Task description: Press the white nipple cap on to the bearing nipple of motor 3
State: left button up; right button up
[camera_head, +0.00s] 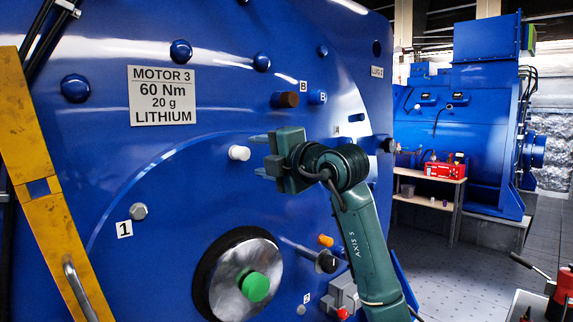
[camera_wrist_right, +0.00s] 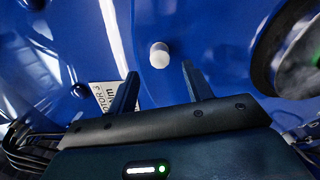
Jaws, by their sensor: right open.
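The blue end face of motor 3 (camera_head: 150,185) fills the left and middle of the head view, with its label plate (camera_head: 163,95) at the upper left. The white nipple cap (camera_head: 239,153) stands out from this face; it also shows in the right wrist view (camera_wrist_right: 160,55). Any nipple under it is hidden, and I cannot tell how far the cap is seated. My right gripper (camera_head: 259,155) is open just right of the cap, fingers pointing at it. In the right wrist view the cap is just beyond the gap between the fingertips (camera_wrist_right: 160,74), apparently untouched. My left gripper is not in view.
A brown cap (camera_head: 286,100) and an orange cap (camera_head: 325,240) stick out of the same face. A shaft end with a green centre (camera_head: 255,286) sits below. A yellow bar (camera_head: 52,215) crosses the left. A shelf (camera_head: 430,187) and another blue motor (camera_head: 460,110) stand behind.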

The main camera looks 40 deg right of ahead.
jog(key=s+b, duration=0.1)
jog(key=s, duration=0.7)
jog(key=shift+s+d, duration=0.15)
jog(key=shift+d, duration=0.1)
jog(key=shift+r, duration=0.1)
